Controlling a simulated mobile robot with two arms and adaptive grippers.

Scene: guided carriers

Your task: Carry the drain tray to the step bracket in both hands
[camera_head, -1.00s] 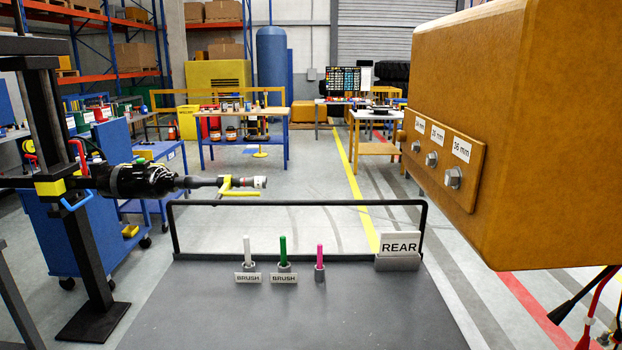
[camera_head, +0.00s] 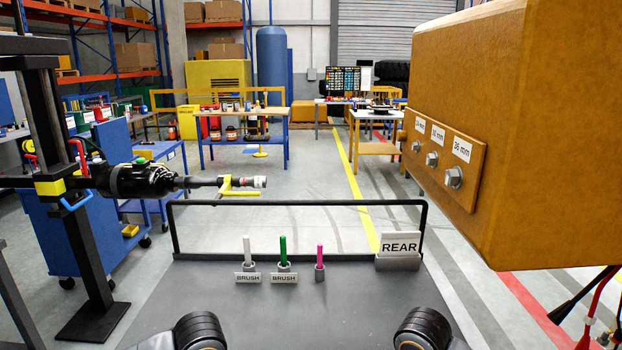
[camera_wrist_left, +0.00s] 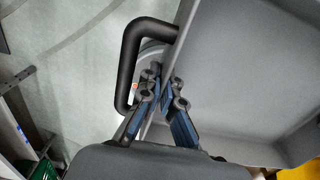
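The drain tray (camera_wrist_left: 240,70) appears in the left wrist view as a wide, shallow grey pan with a black loop handle (camera_wrist_left: 130,65) on its side. My left gripper (camera_wrist_left: 164,75) is at the tray's side wall beside the handle. Its two fingers are close together, one on each side of the wall, and look shut on it. In the head view only my two black wrists show at the bottom edge. The tray and both sets of fingers are outside that view. I cannot pick out the step bracket in either view.
A grey deck with a black rail (camera_head: 300,203), a REAR sign (camera_head: 399,247) and upright pegs lies ahead. A large orange-brown housing (camera_head: 480,120) with labelled bolts overhangs the right. A tool on a black stand (camera_head: 135,180) is at left. Open floor lies beyond the rail.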

